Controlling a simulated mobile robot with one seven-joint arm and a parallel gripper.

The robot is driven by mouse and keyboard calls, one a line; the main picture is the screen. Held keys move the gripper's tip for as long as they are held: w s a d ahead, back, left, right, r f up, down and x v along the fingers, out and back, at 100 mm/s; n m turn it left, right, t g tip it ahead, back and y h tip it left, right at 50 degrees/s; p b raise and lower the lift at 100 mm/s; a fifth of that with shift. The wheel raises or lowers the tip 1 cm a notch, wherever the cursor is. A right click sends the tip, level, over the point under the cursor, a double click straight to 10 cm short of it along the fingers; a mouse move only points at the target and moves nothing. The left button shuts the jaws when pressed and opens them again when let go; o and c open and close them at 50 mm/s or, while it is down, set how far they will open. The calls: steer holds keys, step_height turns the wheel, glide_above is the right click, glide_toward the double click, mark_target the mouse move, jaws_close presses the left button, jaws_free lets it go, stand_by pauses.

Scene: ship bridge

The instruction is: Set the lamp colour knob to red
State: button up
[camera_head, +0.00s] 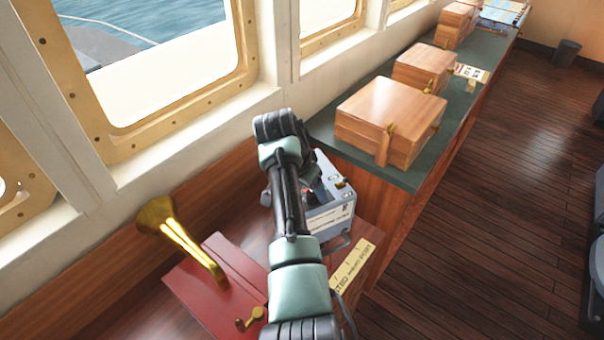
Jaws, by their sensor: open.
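A grey metal box (333,214) with printed labels stands on the low wooden shelf, partly behind my arm. Small controls show on its top, among them a red spot (308,189) and a brass fitting (341,184). I cannot tell which is the lamp colour knob or how it is set. My arm reaches from the bottom edge across the shelf and bends down at its far end. My gripper (316,191) is mostly hidden behind my forearm, at the top of the grey box. It is open; whether it touches anything is hidden.
A red box (205,285) with a brass horn (158,213) stands left of my arm. A cream label strip (352,270) lies in front of the grey box. A wooden box (385,115) sits on the green counter (345,150) behind.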

steer(key=b+v, duration=0.2)
steer(key=v, duration=1)
